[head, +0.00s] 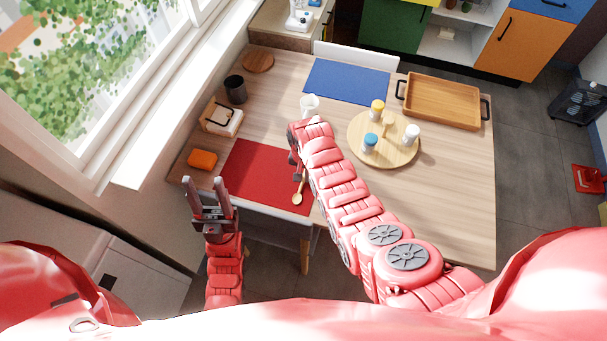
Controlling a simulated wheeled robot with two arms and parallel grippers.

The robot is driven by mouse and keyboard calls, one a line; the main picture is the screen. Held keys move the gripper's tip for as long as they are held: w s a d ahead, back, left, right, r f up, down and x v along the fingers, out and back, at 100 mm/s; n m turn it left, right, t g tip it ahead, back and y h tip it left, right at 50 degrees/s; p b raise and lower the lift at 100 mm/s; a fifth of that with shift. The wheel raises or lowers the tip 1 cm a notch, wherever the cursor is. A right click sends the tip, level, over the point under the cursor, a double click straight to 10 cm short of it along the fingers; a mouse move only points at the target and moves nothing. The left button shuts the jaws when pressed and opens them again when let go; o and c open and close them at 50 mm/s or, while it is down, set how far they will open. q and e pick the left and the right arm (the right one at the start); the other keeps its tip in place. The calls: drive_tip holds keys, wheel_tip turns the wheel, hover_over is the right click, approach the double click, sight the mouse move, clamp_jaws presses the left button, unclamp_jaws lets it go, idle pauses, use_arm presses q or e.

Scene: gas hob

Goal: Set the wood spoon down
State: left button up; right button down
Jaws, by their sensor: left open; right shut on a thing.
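The wood spoon (298,197) shows its pale bowl end over the right part of the red mat (250,172), near the table's front edge. My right gripper (296,168) is shut on the spoon, pointing down above the mat. The jaws and arm hide the upper handle. I cannot tell whether the spoon touches the mat. My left gripper (208,190) is open and empty, in front of the table at the mat's left front side.
An orange block (202,159), a napkin holder (222,118) and a dark cup (235,89) stand along the left side. A white cup (309,104) stands behind my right gripper. A round board (384,160) holds several jars. A wooden tray (441,100) and blue mat (346,82) lie behind.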

drive_tip(key=c, duration=0.8)
unclamp_jaws()
drive_tip(key=shift+c, duration=0.2)
